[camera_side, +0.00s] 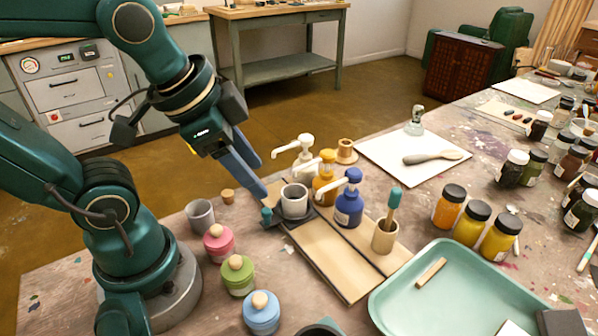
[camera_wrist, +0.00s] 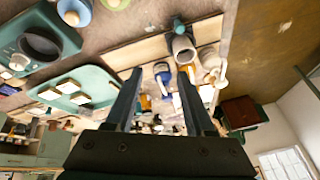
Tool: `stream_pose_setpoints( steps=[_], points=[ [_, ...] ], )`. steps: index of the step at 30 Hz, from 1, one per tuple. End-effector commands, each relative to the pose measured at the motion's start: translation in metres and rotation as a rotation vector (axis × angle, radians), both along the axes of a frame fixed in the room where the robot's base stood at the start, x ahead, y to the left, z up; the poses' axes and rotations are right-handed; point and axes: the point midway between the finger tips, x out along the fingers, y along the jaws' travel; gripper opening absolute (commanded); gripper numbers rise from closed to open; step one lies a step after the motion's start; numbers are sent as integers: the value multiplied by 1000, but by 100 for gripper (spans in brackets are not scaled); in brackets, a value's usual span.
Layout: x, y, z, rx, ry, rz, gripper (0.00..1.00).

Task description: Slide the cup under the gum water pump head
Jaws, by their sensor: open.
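In the wrist view the cup (camera_wrist: 183,48) shows beside the right fingertip. My gripper (camera_side: 263,181) is open and empty, slanting down just left of the cup. In the wrist view its fingers (camera_wrist: 160,73) are spread apart. Three pump bottles stand behind the cup: a white one (camera_side: 299,149), a yellow one (camera_side: 326,178) and a blue one (camera_side: 349,203). I cannot read which holds gum water.
A teal knob (camera_side: 267,215) is close to the cup's left. A grey cup (camera_side: 200,215) and pink, green and blue jars stand nearer. A beige pot with a brush (camera_side: 384,236) is right of the pumps. A green tray (camera_side: 450,300) fills the front right. The board's (camera_side: 330,260) front is bare.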

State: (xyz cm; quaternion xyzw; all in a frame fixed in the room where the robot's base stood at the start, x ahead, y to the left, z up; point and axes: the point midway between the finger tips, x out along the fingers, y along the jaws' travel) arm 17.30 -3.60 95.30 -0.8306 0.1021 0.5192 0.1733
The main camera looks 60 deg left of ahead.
Motion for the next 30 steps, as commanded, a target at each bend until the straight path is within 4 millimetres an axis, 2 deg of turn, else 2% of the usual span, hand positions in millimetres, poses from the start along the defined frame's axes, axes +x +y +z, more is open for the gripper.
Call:
stream_pose_setpoints(
  steps=[5, 12, 18, 25, 30],
  points=[
    [19, 12, -11, 101, 124, -195, 54],
    [42, 36, -43, 137, 320, -398, 54],
    [45, 48, -67, 93, 425, -393, 54],
    [42, 52, -84, 74, 458, -376, 54],
    [41, 51, -105, 74, 459, -377, 54]
  ],
)
